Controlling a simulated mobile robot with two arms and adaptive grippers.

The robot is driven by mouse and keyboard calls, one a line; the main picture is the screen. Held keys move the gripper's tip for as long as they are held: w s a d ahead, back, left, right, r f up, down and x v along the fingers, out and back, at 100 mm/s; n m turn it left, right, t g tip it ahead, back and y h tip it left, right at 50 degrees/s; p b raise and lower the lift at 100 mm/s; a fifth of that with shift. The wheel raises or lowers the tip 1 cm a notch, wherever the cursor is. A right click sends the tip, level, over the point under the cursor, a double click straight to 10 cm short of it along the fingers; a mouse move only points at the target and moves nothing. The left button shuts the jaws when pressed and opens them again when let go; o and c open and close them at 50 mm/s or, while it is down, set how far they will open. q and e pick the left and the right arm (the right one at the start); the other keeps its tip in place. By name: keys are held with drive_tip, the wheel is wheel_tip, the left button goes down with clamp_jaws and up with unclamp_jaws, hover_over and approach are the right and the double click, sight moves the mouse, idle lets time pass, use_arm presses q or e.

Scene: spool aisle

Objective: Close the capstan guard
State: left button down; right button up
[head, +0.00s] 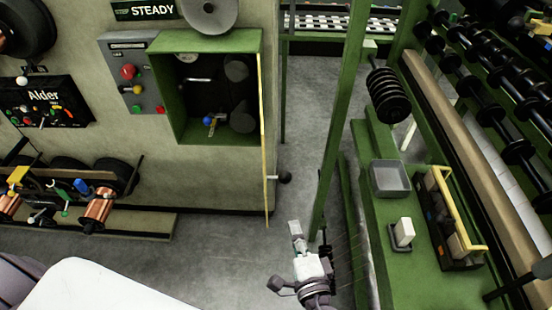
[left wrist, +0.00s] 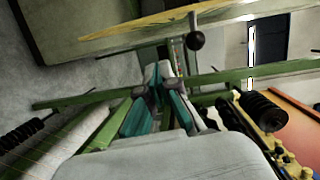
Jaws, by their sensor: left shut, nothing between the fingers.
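The capstan guard (head: 263,110) shows nearly edge-on in the head view, as a thin yellow-edged panel at the right side of the green housing (head: 172,95). It stands swung open, and the capstans (head: 237,70) inside are exposed. A black ball knob (head: 285,178) sticks out to the right of the guard. In the left wrist view the guard's yellow edge (left wrist: 190,18) crosses the top, with the knob (left wrist: 195,40) below it. My left gripper (head: 295,228) is shut and empty, below the knob and apart from it. Its fingers (left wrist: 165,78) point toward the guard in the wrist view.
A green post (head: 340,125) stands just right of my left gripper. The green bench (head: 400,265) to the right bears a grey tray (head: 391,178) and a yellow-handled caddy (head: 450,225). Copper spools (head: 98,206) are at the left. Floor (head: 220,250) is clear below the guard.

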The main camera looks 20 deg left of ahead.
use_arm(q)
wheel_tip(320, 180, up, 4)
drive_tip(key=s+y+p, duration=0.1)
drive_tip(key=s+y, duration=0.1)
drive_tip(key=p+x, duration=0.4)
drive_tip(key=x, duration=0.6)
drive_tip(key=shift+a+f+n, duration=0.2)
drive_tip(key=shift+a+n, duration=0.1)
drive_tip(key=shift+a, duration=0.2)
use_arm(e)
drive_tip(key=s+d+r+g, duration=0.1)
drive_tip(key=s+r, duration=0.4)
drive_tip(key=s, duration=0.1)
drive_tip(key=shift+d+g, duration=0.2)
drive_tip(key=shift+g, duration=0.2)
use_arm(q)
drive_tip(key=shift+a, duration=0.15)
